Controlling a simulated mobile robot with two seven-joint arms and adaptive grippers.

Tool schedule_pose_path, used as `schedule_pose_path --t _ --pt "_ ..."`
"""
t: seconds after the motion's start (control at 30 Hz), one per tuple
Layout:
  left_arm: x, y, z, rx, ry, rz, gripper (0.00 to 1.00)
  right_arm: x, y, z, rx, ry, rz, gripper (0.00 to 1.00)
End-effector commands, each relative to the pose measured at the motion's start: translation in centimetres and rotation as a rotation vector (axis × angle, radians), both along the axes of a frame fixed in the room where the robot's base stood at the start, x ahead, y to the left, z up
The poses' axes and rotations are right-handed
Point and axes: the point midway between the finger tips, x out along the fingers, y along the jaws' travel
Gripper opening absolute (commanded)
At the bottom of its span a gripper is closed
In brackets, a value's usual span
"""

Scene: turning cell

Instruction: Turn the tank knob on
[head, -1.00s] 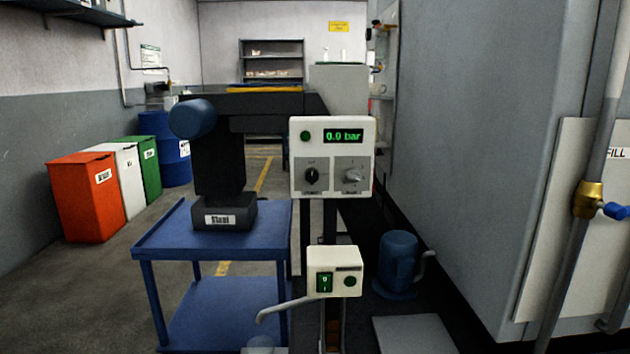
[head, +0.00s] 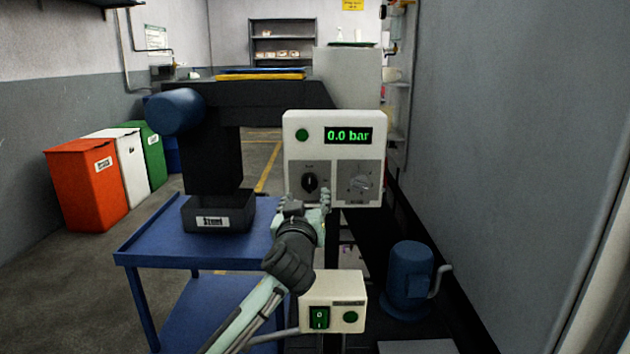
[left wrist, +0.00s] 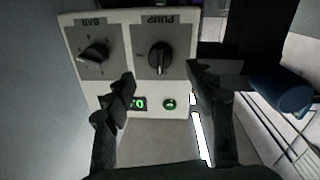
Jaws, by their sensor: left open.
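The control panel (head: 333,124) is a white box with a green "0.0 bar" display and two knobs. A black knob (head: 310,183) is on its left; in the left wrist view this knob (left wrist: 159,58) sits by a label reading PUMP. The other knob (head: 360,184) is on the right; in the left wrist view it (left wrist: 94,54) sits by a label reading BAR. I cannot read the word tank. My left gripper (head: 308,200) is open just below and in front of the black knob. Its fingers (left wrist: 162,85) are empty and apart from the knob.
A white switch box (head: 333,300) with a green rocker switch is below the panel. A blue cart (head: 150,247) with a dark machine stands to the left. A blue pump (head: 408,275) is at lower right. A large grey wall (head: 500,150) bounds the right side.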

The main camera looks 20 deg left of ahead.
Motion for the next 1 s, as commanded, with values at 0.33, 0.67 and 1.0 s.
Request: schedule_pose_path --t 0.33,0.67,1.0 --pt "4.9 1.2 0.2 0.002 0.001 0.002 0.55 -1.8 -0.5 -2.5 -0.017 0.029 0.023 0.40" --pt "7.4 1.7 0.0 0.001 0.000 0.001 0.55 -2.5 -0.8 -3.6 -0.023 0.038 0.032 0.40" --pt "7.4 1.7 0.0 0.000 0.001 0.001 0.38 -2.5 -0.7 -3.7 -0.023 0.037 0.032 0.40"
